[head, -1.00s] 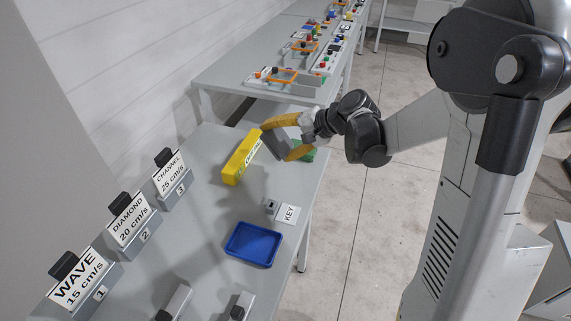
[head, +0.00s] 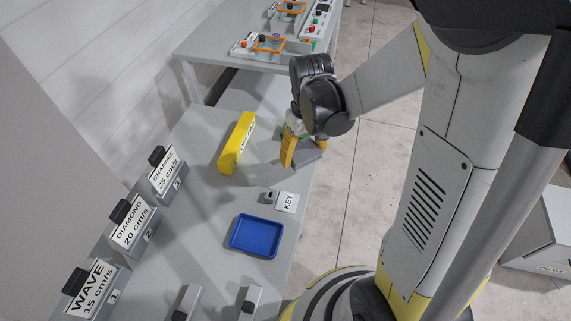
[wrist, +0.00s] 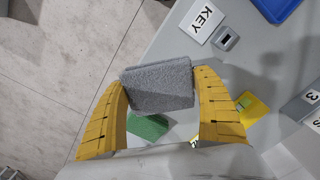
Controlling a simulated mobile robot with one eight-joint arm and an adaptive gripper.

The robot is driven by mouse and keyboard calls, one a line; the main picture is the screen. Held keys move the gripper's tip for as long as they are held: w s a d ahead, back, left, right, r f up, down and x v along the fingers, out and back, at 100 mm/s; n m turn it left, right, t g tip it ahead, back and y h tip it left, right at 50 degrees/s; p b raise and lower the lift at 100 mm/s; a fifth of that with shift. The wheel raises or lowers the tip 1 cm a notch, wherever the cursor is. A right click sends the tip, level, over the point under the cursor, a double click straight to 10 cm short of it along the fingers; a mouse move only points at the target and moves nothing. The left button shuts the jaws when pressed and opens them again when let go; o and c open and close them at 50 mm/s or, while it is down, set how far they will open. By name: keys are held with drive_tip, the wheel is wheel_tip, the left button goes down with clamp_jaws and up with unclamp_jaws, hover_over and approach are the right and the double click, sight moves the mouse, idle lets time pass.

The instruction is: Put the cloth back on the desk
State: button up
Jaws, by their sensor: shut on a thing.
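The cloth (head: 308,153) is a grey, fuzzy, folded pad. My gripper (head: 304,158) is shut on it, with one yellow finger on each side. The wrist view shows the cloth (wrist: 158,88) held between both fingertips, overlapping the desk's edge in the picture. The grey desk (head: 205,200) is below, and the cloth is near its right edge. I cannot tell whether the cloth touches the desk. A green pad (wrist: 148,127) lies behind the cloth in the wrist view; in the head view it is mostly hidden by my gripper.
A yellow box (head: 237,143) stands left of my gripper. A key slot with a KEY label (head: 287,202) and a blue tray (head: 256,236) lie nearer. Labelled holders (head: 133,222) line the left edge. A second table (head: 215,45) with coloured parts stands behind.

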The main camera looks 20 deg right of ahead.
drive_tip(key=w+a+f, duration=0.1)
drive_tip(key=w+a+f+b, duration=0.1)
drive_tip(key=w+a+f, duration=0.1)
drive_tip(key=shift+w+a, duration=0.2)
drive_tip(key=shift+a, duration=0.05)
wheel_tip(320, 180, down, 4)
drive_tip(key=shift+f+b, duration=0.1)
drive_tip(key=shift+b, duration=0.85)
drive_tip(key=shift+c, duration=0.4)
drive_tip(key=o, duration=1.1)
drive_tip(key=shift+r, duration=0.2)
